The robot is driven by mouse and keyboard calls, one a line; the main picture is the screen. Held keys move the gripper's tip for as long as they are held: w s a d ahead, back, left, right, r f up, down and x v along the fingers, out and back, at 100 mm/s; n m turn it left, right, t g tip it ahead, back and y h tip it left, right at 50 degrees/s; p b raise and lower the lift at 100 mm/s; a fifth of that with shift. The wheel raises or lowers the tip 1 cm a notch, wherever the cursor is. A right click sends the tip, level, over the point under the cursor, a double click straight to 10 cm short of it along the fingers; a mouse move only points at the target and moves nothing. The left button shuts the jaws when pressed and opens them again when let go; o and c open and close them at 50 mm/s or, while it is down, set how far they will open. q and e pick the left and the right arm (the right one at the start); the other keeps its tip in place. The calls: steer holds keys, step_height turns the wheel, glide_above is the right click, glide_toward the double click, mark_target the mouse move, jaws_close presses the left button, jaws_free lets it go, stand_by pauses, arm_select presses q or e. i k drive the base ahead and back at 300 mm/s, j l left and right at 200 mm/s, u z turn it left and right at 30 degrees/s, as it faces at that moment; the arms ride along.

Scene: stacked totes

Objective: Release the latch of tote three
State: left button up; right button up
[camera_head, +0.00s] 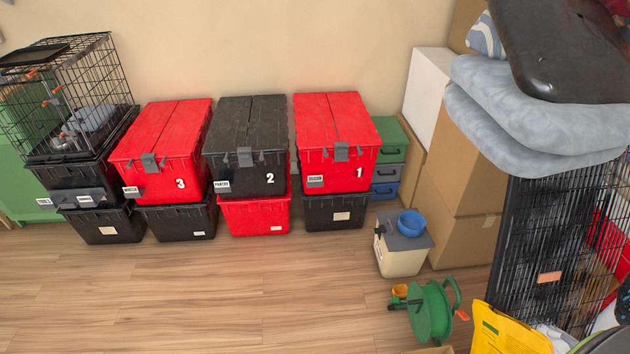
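Tote three (162,181) is a red tote with a split lid and a white "3" on its front, left of the middle of the camera_head view. It sits on top of a black tote (178,221). Its grey latch (149,161) is at the front upper edge, where the lid meets the body. The lid looks closed; the latch is too small to tell its exact position. A white label (131,190) is on the left of the front face. Neither of my grippers shows in this view.
Right of tote three stand black tote two (245,179) and red tote one (338,175), each on another tote. A wire cage (70,95) sits on totes at the left. A green hose reel (430,313) stands front right. The wooden floor (200,295) in front is clear.

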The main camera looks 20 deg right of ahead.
mark_target(148, 160)
steer(key=i+j+z, duration=0.3)
steer(key=i+j, duration=0.2)
steer(key=i+j+z, duration=0.2)
steer(key=j, duration=0.25)
steer(key=i+j+z, duration=0.15)
steer(key=j, duration=0.25)
steer(key=i+j+z, duration=0.15)
steer(key=i+j, duration=0.15)
steer(key=i+j+z, duration=0.15)
steer(key=j, duration=0.4)
